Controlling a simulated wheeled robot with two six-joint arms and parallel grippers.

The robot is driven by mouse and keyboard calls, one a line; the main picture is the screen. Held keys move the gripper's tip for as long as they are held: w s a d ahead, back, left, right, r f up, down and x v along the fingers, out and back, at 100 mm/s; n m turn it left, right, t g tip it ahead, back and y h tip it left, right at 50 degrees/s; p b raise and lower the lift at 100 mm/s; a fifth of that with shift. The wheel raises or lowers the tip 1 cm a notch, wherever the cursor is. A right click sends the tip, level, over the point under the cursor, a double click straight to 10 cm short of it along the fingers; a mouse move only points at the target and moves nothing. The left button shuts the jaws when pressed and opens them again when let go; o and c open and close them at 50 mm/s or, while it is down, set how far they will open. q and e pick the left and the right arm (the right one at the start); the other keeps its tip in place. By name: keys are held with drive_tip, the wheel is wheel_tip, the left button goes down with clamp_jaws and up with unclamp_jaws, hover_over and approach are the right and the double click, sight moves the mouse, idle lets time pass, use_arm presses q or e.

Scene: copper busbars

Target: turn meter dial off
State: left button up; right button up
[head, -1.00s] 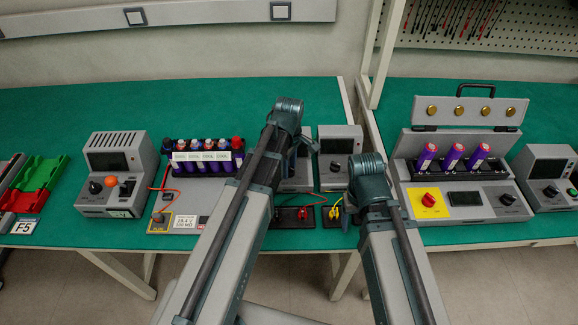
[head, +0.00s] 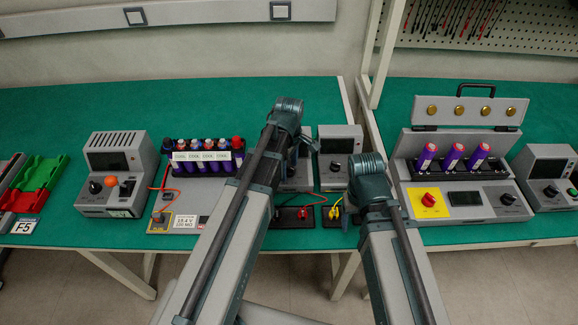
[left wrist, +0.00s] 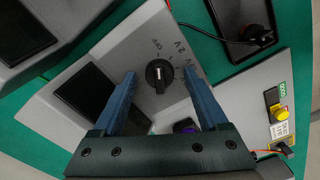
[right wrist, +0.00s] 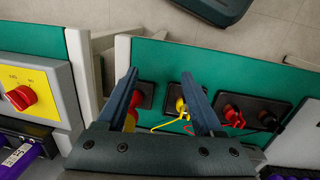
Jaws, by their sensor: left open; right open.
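The meter (left wrist: 113,60) is a grey box with a dark screen (left wrist: 88,92). Its black round dial (left wrist: 159,75) has a pale pointer line and printed marks around it, including OFF and V. In the left wrist view, the dial lies between the fingertips of my open left gripper (left wrist: 159,74); contact cannot be told. In the head view the meter (head: 297,180) is mostly hidden by my left arm. My right gripper (right wrist: 160,72) is open and empty above the bench's front edge, near the red and yellow plugs.
Black socket plates with red and yellow leads (head: 292,216) lie in front of the meter. Another grey box (head: 340,155) stands to its right. A battery rack (head: 205,160) is to the left, and an open case with a red knob (head: 428,200) to the right.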

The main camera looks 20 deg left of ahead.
sight(289, 167)
use_arm(q)
drive_tip(key=shift+r, duration=0.15)
use_arm(e)
drive_tip(key=shift+r, duration=0.1)
use_arm(q)
wheel_tip(289, 167, up, 14)
drive_tip(key=p, duration=1.4)
drive_tip(key=shift+f, duration=0.2)
use_arm(e)
wheel_tip(289, 167, up, 14)
drive_tip(key=shift+f, duration=0.2)
use_arm(q)
drive_tip(key=s+d+m+y, duration=0.1)
drive_tip(key=s+d+m, duration=0.9)
drive_tip(key=s+m, duration=0.4)
drive_tip(key=shift+s+d+m, duration=0.15)
drive_tip(key=shift+d+m, duration=0.2)
drive_tip(key=shift+m, duration=2.25)
